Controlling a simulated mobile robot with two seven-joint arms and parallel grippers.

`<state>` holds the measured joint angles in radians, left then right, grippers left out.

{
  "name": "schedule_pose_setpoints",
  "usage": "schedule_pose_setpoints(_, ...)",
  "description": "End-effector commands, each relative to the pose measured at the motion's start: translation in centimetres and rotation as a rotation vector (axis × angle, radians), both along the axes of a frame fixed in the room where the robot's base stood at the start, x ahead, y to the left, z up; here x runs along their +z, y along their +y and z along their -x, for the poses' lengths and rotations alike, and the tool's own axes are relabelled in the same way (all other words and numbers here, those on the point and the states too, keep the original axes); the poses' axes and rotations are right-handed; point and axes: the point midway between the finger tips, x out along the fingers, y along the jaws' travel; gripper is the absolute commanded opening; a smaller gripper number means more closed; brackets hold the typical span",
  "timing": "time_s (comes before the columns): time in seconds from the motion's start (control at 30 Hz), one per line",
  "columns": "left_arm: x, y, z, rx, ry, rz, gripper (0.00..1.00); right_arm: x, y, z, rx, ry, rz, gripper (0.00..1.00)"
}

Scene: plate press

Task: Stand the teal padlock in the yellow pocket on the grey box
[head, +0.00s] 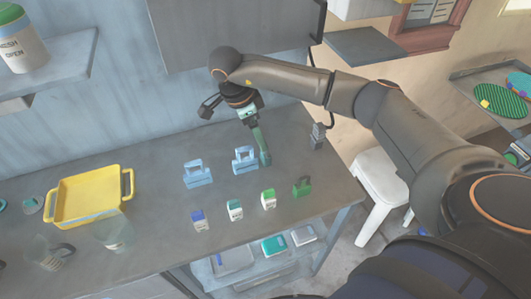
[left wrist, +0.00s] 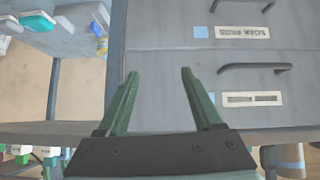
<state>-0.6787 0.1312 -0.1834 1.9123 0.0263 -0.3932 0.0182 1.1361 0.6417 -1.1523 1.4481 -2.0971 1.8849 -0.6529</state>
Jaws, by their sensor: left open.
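I cannot make out a teal padlock, a yellow pocket or a grey box for certain. In the head view two light blue padlock-shaped things (head: 198,177) (head: 245,161) stand on the grey table, and a dark green one (head: 302,187) stands at the right. My right gripper (head: 263,154) comes in from the right and points down beside the right blue one; its green fingers overlap, so its opening is unclear. My left gripper (left wrist: 157,88) shows only in the left wrist view, open and empty, its green fingers in front of grey drawers (left wrist: 180,75).
Several small cartons (head: 235,211) stand in a row near the table's front edge. A yellow tray (head: 125,207) and a clear glass (head: 115,234) are at the left. A small grey object (head: 318,136) is at the back right. A white stool (head: 382,183) stands right of the table.

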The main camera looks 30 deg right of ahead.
Motion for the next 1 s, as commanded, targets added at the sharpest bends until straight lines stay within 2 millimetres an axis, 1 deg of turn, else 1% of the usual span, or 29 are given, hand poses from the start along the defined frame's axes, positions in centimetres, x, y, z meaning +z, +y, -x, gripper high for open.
schedule_pose_setpoints(0.2,1.3,0.0,0.0,-0.001,0.001,0.0,0.67,-2.6,-1.1,1.0,-0.002,0.006,0.001,0.79)
schedule_pose_setpoints(0.33,1.4,-0.1,0.0,-0.001,-0.001,0.001,0.67,-4.3,-1.4,1.0,-0.001,0.003,-0.001,0.79)
schedule_pose_setpoints(0.43,1.4,-0.1,0.0,-0.001,0.0,0.001,0.67,-4.7,-1.6,0.9,-0.001,0.002,0.0,0.79)
schedule_pose_setpoints(0.63,1.4,-0.1,0.0,-0.001,0.0,0.001,0.67,-4.8,-1.6,0.9,0.0,0.001,0.0,0.79)
schedule_pose_setpoints(1.0,1.4,-0.1,0.0,-0.001,0.0,0.001,0.67,-4.7,-1.5,0.9,0.0,0.001,0.0,0.37)
